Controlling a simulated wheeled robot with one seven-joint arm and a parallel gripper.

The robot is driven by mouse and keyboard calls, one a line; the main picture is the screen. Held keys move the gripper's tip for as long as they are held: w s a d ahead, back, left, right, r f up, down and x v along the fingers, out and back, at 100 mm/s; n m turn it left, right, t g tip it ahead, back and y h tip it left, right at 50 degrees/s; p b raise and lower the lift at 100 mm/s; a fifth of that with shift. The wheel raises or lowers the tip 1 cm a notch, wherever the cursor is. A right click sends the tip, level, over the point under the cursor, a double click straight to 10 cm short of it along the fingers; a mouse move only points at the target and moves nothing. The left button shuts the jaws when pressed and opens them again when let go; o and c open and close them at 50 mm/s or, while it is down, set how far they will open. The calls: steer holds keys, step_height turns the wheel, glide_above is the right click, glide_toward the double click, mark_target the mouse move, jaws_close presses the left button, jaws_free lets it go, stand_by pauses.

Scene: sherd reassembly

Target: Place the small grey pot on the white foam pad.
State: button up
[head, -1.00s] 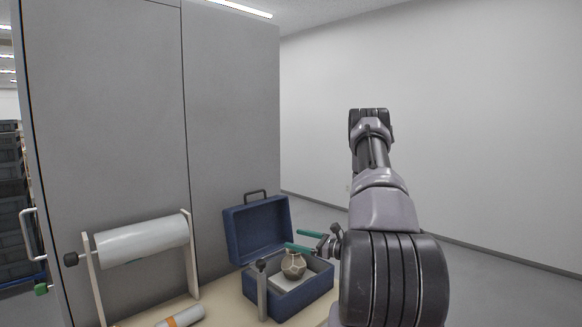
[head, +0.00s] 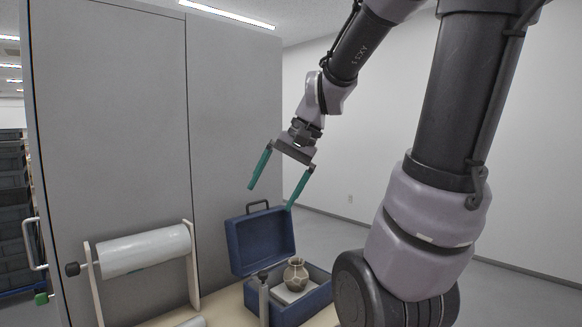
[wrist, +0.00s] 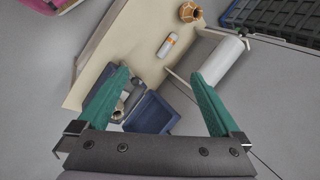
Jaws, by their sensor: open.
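The small pot (head: 295,274), grey-beige with dark seam lines, stands upright on the white foam pad (head: 283,295) inside the open blue case (head: 308,308). In the wrist view the pot (wrist: 121,100) shows small, close to the left finger, which hides part of the case. The pad is mostly hidden there. My gripper (head: 270,197) has two green fingers spread wide, with nothing between them. It is high above the case, clear of the pot and of the raised lid. The fingers also show open in the wrist view (wrist: 160,76).
The case's lid (head: 262,240) stands up at its back. A dark-topped post (head: 263,300) stands at its front. A white roll on a stand (head: 145,250) is to the left, before a grey cabinet.

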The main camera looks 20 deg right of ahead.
steer(key=s+d+r+n+t+h, duration=0.2)
steer(key=s+r+t, duration=0.2)
steer(key=r, duration=0.1)
steer(key=shift+s+r+h, duration=0.15)
steer(key=shift+h, duration=0.25)
